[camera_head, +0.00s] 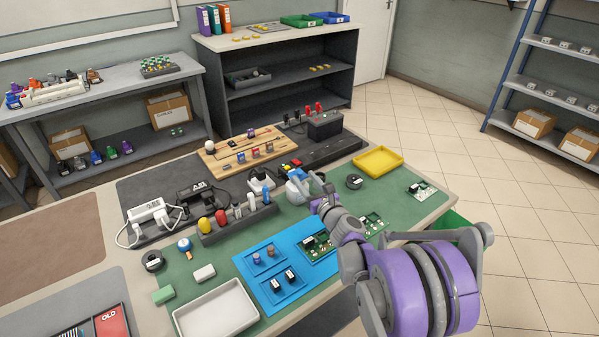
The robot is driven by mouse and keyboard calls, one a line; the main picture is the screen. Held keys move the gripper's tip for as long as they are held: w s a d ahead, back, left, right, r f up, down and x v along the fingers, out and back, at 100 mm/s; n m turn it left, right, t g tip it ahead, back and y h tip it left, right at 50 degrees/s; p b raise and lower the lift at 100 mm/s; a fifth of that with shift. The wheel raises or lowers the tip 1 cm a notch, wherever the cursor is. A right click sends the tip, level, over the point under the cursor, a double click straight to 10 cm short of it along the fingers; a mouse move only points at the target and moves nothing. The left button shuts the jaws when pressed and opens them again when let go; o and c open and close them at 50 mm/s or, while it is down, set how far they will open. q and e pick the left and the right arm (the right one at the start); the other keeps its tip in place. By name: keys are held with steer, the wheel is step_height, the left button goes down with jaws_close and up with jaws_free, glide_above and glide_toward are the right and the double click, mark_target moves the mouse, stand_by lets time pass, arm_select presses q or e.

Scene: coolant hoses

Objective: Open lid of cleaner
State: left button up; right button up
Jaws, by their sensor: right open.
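A small white and blue rounded thing (295,191), perhaps the cleaner, stands on the green mat near the middle of the table. My gripper partly covers it, and I cannot make out a separate lid. My right gripper (318,184) is open, with its fingers beside the right side of this thing. I cannot tell whether they touch it. My right arm comes in from the lower right. My left gripper is not in view.
A tool rack (238,217) with several coloured handles stands to the left. A blue tray (266,294) with small parts and circuit boards lies in front, beside a white tray (216,312).

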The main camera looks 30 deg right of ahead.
mark_target(301, 174)
steer(key=shift+w+d, duration=0.1)
steer(key=shift+w, duration=2)
jaws_close()
